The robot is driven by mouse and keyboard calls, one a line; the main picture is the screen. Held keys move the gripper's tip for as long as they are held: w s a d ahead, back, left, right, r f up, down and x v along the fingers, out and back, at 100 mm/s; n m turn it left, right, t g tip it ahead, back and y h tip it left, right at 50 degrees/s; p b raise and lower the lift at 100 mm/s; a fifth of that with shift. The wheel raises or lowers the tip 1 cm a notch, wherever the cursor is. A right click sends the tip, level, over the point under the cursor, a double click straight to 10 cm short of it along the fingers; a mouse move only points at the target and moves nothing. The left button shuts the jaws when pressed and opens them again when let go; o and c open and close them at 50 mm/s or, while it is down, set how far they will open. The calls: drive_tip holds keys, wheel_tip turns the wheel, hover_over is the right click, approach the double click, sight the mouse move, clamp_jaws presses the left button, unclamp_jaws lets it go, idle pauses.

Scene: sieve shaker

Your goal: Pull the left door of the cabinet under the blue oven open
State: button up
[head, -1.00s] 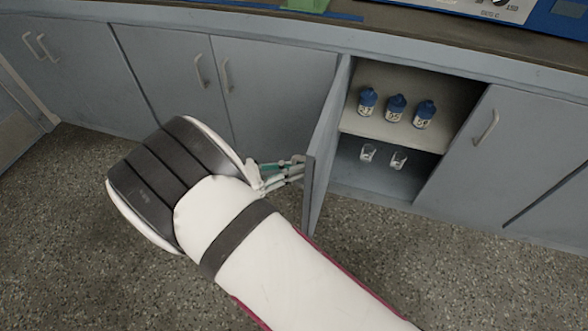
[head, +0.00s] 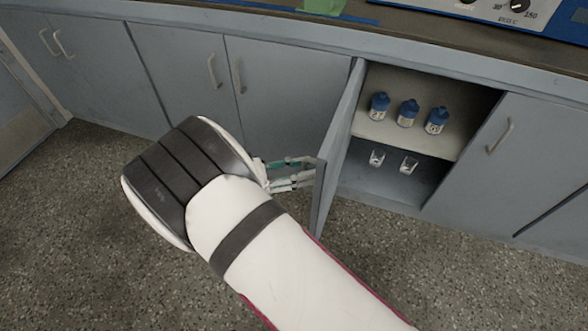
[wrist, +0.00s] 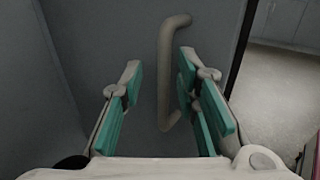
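The left door (head: 342,145) of the cabinet under the blue oven (head: 568,22) stands swung wide open, about square to the cabinet front. My gripper (head: 292,174) is at the outer face of this door, on its left side in the head view. In the wrist view, the pale curved handle (wrist: 168,70) of the door (wrist: 85,50) runs between the two teal-padded fingers of my gripper (wrist: 160,100). The fingers are spread, with a clear gap on the left and the handle nearer the right finger. Any contact at the handle's lower end is hard to tell.
Inside are a shelf (head: 375,132) with several blue-capped bottles (head: 407,113) and two small glasses (head: 408,164) below. The right door (head: 510,150) is shut. Closed cabinets (head: 185,75) stand to the left. The speckled floor (head: 70,220) is clear.

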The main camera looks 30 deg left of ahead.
drive_tip(key=v, duration=1.2)
idle(0.3)
